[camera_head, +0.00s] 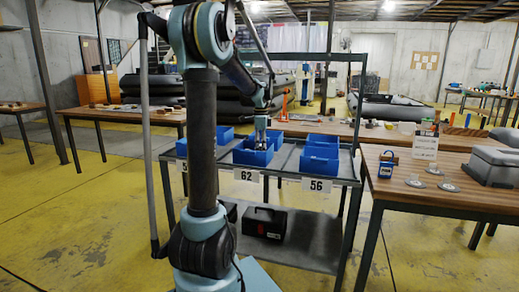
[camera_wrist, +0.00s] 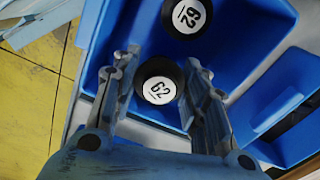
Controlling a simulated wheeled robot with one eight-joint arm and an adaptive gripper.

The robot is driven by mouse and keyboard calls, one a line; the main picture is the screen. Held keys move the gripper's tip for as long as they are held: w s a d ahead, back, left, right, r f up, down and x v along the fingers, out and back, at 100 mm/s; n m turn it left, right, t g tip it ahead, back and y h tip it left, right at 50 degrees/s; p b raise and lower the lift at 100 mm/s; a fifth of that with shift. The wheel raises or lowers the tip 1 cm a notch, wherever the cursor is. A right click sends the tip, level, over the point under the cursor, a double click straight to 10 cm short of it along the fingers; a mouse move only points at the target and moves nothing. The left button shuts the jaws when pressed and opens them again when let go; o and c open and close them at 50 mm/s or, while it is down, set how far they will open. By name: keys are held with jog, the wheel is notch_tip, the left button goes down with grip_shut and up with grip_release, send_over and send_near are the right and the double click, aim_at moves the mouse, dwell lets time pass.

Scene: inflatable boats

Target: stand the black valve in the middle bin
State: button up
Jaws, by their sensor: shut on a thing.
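The black valve (camera_wrist: 159,82), round with a white "62" disc on its end, is between the fingers of my gripper (camera_wrist: 158,88) in the wrist view. My gripper is shut on it. The middle blue bin (camera_head: 252,158), above the "62" label, stands on the cart in the head view. My gripper (camera_head: 261,143) is at this bin, pointing down. The bin's blue inside (camera_wrist: 238,45) shows around the valve in the wrist view. A second black piece marked 62 (camera_wrist: 187,14) is in the same bin. I cannot tell whether the held valve touches the bin floor.
Another blue bin (camera_head: 320,158) stands to the right, above the "56" label (camera_head: 317,185). More blue bins are at the left and back of the cart. A black toolbox (camera_head: 264,222) is on the cart's lower shelf. A wooden table (camera_head: 450,195) stands close at the right.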

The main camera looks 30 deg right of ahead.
jog(key=shift+f, duration=0.6)
jog(key=o, duration=1.1)
jog(key=shift+c, duration=0.2)
notch_tip(320, 180, up, 13)
jog(key=s+a+f+n, duration=0.2)
jog(key=a+n, duration=0.4)
jog(key=a, duration=1)
jog(key=s+a+f+n+t, duration=0.1)
jog(key=s+a+f+n, duration=0.15)
jog(key=a, duration=0.35)
jog(key=s+a+f+n, duration=0.2)
jog(key=a+f+n, duration=0.15)
jog(key=a, duration=0.25)
jog(key=s+a+f+n+t, duration=0.1)
jog(key=s+a+f+n, duration=1.2)
jog(key=s+f, duration=0.2)
jog(key=shift+a+f, duration=0.35)
jog(key=shift+f, duration=0.55)
